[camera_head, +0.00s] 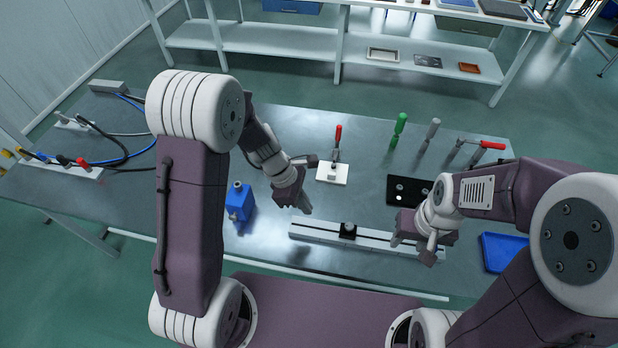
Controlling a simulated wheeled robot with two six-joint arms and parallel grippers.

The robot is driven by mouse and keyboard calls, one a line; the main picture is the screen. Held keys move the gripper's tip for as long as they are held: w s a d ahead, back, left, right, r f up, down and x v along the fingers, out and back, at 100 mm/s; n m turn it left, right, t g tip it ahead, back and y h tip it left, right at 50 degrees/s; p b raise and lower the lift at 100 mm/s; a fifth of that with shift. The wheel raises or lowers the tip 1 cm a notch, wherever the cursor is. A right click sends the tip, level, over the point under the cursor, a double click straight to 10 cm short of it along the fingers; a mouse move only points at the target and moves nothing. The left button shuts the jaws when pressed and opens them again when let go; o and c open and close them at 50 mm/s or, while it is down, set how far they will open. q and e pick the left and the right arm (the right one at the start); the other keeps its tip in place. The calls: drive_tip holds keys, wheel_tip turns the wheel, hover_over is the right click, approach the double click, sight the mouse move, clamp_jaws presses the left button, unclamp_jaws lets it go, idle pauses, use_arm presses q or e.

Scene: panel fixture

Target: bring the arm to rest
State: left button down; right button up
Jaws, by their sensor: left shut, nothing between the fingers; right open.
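My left gripper (304,207) is shut and empty. It hangs above the grey table (275,235), between the blue block-shaped object (239,202) and the white plate with a red-handled clamp (333,172). My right gripper (412,252) is open with nothing between its fingers. It is over the right part of the metal rail (315,233), which has a small black block (348,230) on it. The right gripper hides part of the rail. Whether either gripper touches anything below it cannot be told.
A black panel (398,190) lies beside my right wrist, and a blue tray (503,250) is at the right. Green (398,130) and grey (431,132) upright handles and a red-handled clamp (490,146) stand behind. Cables (120,150) lie at the left.

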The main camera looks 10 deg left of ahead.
use_arm(q)
drive_tip(key=s+a+r+m+y, duration=0.2)
drive_tip(key=s+a+m, duration=0.2)
drive_tip(key=m, duration=0.4)
drive_tip(key=s+a+r+m+t+y, duration=0.1)
drive_tip(key=s+a+r+m+y, duration=0.1)
drive_tip(key=s+a+m, duration=0.3)
drive_tip(key=r+m, duration=0.1)
drive_tip(key=m, duration=0.3)
drive_tip(key=shift+a+r, duration=0.25)
drive_tip(key=shift+a, duration=0.15)
idle(0.6)
